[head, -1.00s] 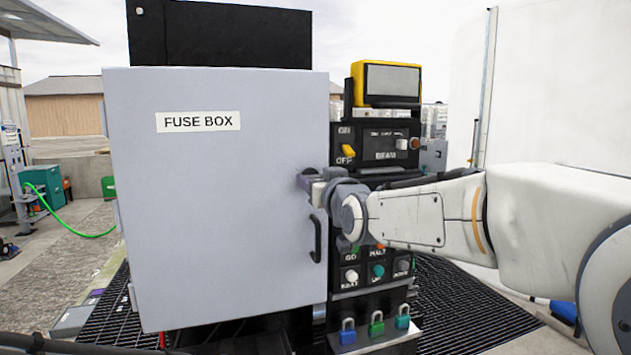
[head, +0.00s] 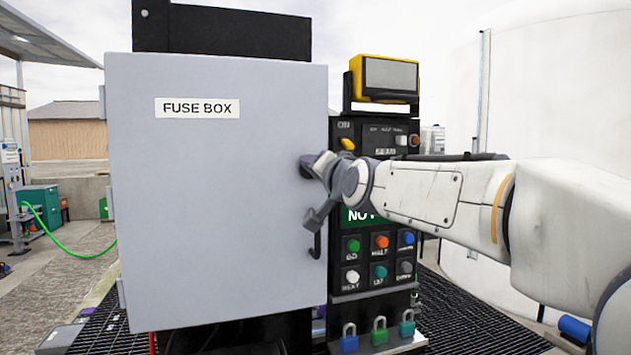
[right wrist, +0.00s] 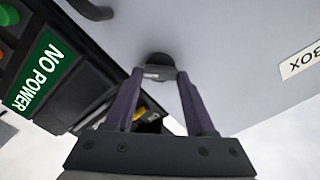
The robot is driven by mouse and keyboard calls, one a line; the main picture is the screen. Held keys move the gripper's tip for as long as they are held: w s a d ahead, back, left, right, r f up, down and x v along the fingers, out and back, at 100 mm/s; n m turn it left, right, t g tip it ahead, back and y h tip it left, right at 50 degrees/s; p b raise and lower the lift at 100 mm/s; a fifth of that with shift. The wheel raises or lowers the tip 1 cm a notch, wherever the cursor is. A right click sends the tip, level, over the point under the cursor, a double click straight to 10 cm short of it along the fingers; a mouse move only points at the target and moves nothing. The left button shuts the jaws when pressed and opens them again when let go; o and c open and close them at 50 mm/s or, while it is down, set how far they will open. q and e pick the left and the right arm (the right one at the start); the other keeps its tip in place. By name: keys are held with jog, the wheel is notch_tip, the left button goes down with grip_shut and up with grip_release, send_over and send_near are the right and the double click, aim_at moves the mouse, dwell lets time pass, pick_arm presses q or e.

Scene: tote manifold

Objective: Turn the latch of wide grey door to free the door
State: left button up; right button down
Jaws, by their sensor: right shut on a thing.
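The wide grey door (head: 215,215) labelled FUSE BOX stands closed across the front of the box; it also fills much of the right wrist view (right wrist: 235,50). Its latch, a small dark turn-piece on a round base (right wrist: 159,59), sits near the door's right edge. My right gripper (head: 313,165) is at that edge. In the right wrist view its two fingers (right wrist: 160,76) close in on the latch from both sides and are shut on it. In the head view the gripper mostly hides the latch. My left gripper is not in view.
A black door handle (head: 316,246) is below the latch. Right of the door is a black control panel (head: 342,277) with several buttons, a yellow-framed display (head: 390,75) above and padlocks (head: 379,330) below. A white tank (head: 560,100) stands behind my right arm.

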jog(key=m, duration=0.4)
jog(key=shift+f+m+b, duration=0.1)
jog(key=shift+m+b, duration=0.2)
jog(key=shift+b, duration=0.1)
jog(key=shift+m, duration=2.2)
jog(key=shift+d, duration=0.1)
jog(key=shift+c, duration=1.2)
grip_release()
jog(key=v, duration=1)
jog(key=shift+s, duration=0.2)
